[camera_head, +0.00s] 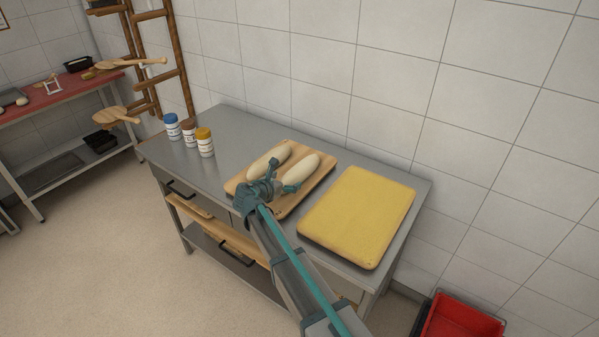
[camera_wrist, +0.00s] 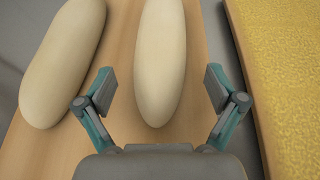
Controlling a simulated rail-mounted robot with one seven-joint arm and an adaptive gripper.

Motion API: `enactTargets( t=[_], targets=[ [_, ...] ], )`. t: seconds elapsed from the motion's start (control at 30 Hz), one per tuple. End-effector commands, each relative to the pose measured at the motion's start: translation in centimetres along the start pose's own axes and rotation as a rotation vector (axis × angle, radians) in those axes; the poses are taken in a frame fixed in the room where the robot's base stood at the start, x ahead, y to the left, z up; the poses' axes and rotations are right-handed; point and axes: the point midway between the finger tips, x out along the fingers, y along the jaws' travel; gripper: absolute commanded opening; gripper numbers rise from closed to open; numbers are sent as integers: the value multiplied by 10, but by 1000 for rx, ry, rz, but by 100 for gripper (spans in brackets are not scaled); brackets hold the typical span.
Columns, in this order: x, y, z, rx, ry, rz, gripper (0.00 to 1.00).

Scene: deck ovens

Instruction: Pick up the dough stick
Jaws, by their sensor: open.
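Two pale dough sticks lie side by side on a wooden board (camera_head: 285,208) on the metal table. The right dough stick (camera_head: 302,170) is nearest my gripper (camera_head: 278,181). In the wrist view this dough stick (camera_wrist: 160,60) points up the picture, and its near end lies between my open fingers (camera_wrist: 160,90), with a gap on each side. The left dough stick (camera_wrist: 62,60) lies outside the left finger; it also shows in the head view (camera_head: 268,161). My gripper is open and holds nothing. I cannot tell its exact height above the board.
A yellow-topped board (camera_head: 358,217) lies right of the wooden board; its edge shows in the wrist view (camera_wrist: 290,80). Several capped jars (camera_head: 189,135) stand at the table's left end. A wall is behind the table, and a red bin (camera_head: 462,318) is at lower right.

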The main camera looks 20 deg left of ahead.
Motion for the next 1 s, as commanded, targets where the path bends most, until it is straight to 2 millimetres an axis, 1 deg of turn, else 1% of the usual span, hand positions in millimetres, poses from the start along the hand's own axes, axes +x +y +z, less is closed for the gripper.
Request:
enactTargets(
  t=[0.17, 0.3, 0.4, 0.5, 0.67, 0.7, 0.77, 1.0],
  targets=[
    [14, 0, 2, -1, 0, -2, 94],
    [34, -1, 2, 0, 0, -2, 94],
    [46, 0, 1, 0, 0, -1, 94],
    [51, -1, -1, 0, 0, 0, 94],
    [51, -2, -2, 0, 0, 0, 94],
    [51, -2, -2, 0, -1, 0, 92],
    [51, -2, -1, 0, -1, 0, 82],
    [51, -2, -1, 0, -1, 0, 42]
  ],
)
